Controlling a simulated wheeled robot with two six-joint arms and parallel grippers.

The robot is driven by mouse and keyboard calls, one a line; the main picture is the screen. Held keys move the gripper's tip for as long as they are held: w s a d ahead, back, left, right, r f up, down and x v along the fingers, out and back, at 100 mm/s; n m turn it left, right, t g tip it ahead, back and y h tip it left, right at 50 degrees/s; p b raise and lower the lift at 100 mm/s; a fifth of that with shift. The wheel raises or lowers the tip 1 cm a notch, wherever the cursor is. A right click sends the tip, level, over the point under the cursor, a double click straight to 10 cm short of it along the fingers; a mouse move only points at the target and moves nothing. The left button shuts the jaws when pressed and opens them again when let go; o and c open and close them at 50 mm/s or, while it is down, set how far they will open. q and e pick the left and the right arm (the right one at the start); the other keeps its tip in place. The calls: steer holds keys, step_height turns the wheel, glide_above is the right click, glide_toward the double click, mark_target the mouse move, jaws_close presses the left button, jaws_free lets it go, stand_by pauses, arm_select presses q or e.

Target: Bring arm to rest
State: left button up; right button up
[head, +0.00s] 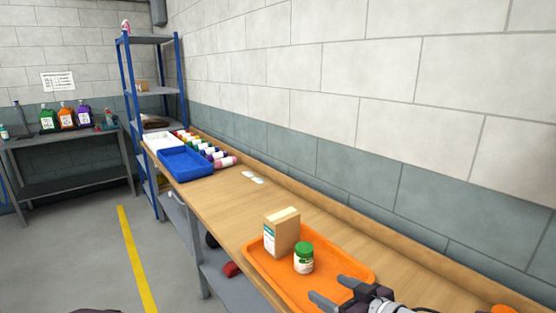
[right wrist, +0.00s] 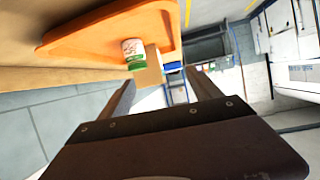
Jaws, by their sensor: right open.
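My right gripper (head: 330,290) is open and empty at the bottom of the head view, over the near right part of an orange tray (head: 345,272). Its two fingers (right wrist: 163,95) stand apart in the right wrist view with nothing between them close by. A green-lidded jar (head: 304,258) and a cardboard box (head: 281,232) stand upright on the tray, left of the gripper and apart from it. The jar (right wrist: 133,52) and the tray (right wrist: 90,32) also show in the right wrist view. My left gripper is not in view.
The tray lies on a long wooden bench (head: 215,205) along the wall. Farther along are a blue bin (head: 186,163), a white bin (head: 160,142) and several coloured bottles (head: 208,150). A blue-framed shelf (head: 128,90) stands at the far end. The floor left of the bench is open.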

steer(key=s+d+f+m+g+h+p, duration=0.1)
steer(key=s+d+f+m+g+h, duration=0.1)
steer(key=s, duration=0.1)
steer(key=s+d+f+m+g+h+p, duration=0.1)
steer(key=s+f+m+g+h+p, duration=0.1)
steer(key=s+f+h, duration=0.1)
steer(key=s+d+f+m+g+h+p, duration=0.2)
steer(key=g, duration=0.1)
steer(key=shift+s+d+f+m, duration=0.35)
steer(key=shift+s+f+m, duration=0.05)
steer(key=s+g, duration=0.1)
steer(key=s, duration=0.1)
steer(key=s+f+g, duration=0.1)
steer(key=s, duration=0.1)
steer(key=s+g, duration=0.1)
steer(key=s, duration=0.1)
steer(key=shift+s+a+f, duration=0.15)
steer(key=shift+a+f, duration=0.15)
steer(key=shift+a, duration=0.05)
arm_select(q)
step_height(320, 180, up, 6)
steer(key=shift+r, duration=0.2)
arm_select(e)
steer(key=shift+s+d+f, duration=0.1)
steer(key=shift+s, duration=0.3)
